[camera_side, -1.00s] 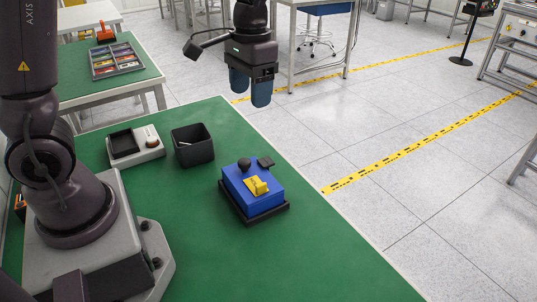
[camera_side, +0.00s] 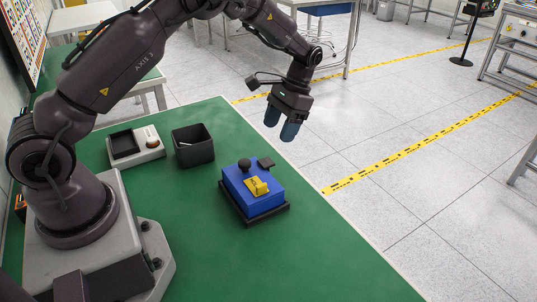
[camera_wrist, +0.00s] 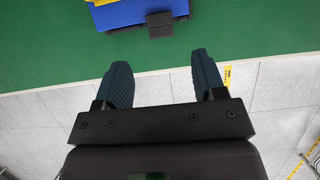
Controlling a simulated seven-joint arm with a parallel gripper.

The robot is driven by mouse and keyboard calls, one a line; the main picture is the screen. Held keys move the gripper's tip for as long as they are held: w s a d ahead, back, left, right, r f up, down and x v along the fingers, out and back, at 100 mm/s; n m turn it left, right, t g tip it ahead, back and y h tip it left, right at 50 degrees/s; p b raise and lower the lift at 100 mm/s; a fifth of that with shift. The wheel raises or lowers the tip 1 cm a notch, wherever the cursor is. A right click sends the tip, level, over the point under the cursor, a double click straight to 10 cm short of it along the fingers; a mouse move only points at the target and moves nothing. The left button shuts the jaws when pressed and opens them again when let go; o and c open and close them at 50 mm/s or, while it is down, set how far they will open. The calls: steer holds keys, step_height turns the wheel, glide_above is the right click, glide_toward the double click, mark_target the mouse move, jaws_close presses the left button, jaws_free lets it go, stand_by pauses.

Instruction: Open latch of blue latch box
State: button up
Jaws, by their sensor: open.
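The blue latch box (camera_side: 254,188) sits on a black base on the green table. It has a yellow latch piece (camera_side: 257,186) with dark markings on its front top, a black round knob (camera_side: 244,164) and a small black block (camera_side: 266,162) at its back edge. My gripper (camera_side: 281,131) is open and empty, in the air above and beyond the box, apart from it. In the wrist view, my gripper's two blue fingers (camera_wrist: 164,84) are spread, and part of the blue box (camera_wrist: 120,14) shows at the top edge, mostly cut off.
A black open bin (camera_side: 193,147) stands on the table left of the box, with a small pale item inside. A grey-white tray unit (camera_side: 136,146) stands further left. The green table's (camera_side: 300,255) front right area is clear.

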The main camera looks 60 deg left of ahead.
mark_target(266, 161)
steer(key=x, duration=0.8)
steer(key=shift+c, duration=0.2)
steer(key=c, duration=0.9)
